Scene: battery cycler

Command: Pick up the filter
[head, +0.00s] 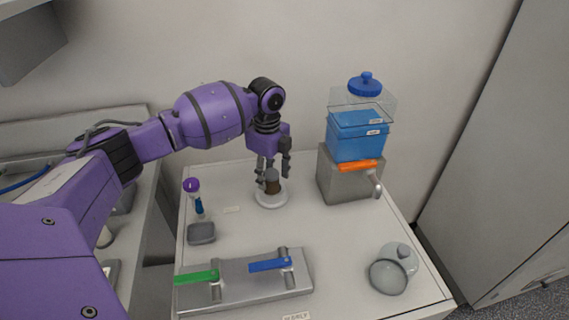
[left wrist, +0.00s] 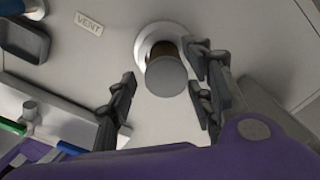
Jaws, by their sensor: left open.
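The filter, as I take it, is a small brown cylinder (head: 272,183) with a grey top, upright on a white round base (head: 271,201) at the back middle of the table. In the left wrist view its grey round top (left wrist: 166,76) faces the camera, and the white base ring (left wrist: 146,40) shows behind it. My left gripper (head: 273,176) is open and points down at the filter. In the left wrist view the fingers (left wrist: 160,85) stand on either side of the cylinder, the right ones closer to it. I cannot tell whether they touch it. My right gripper is not in view.
A grey block (head: 336,181) with an orange lever (head: 358,166) and a blue container (head: 357,137) stands right of the gripper. A purple-topped piece (head: 192,185) is at left. A valve plate (head: 240,294) with green and blue handles lies in front.

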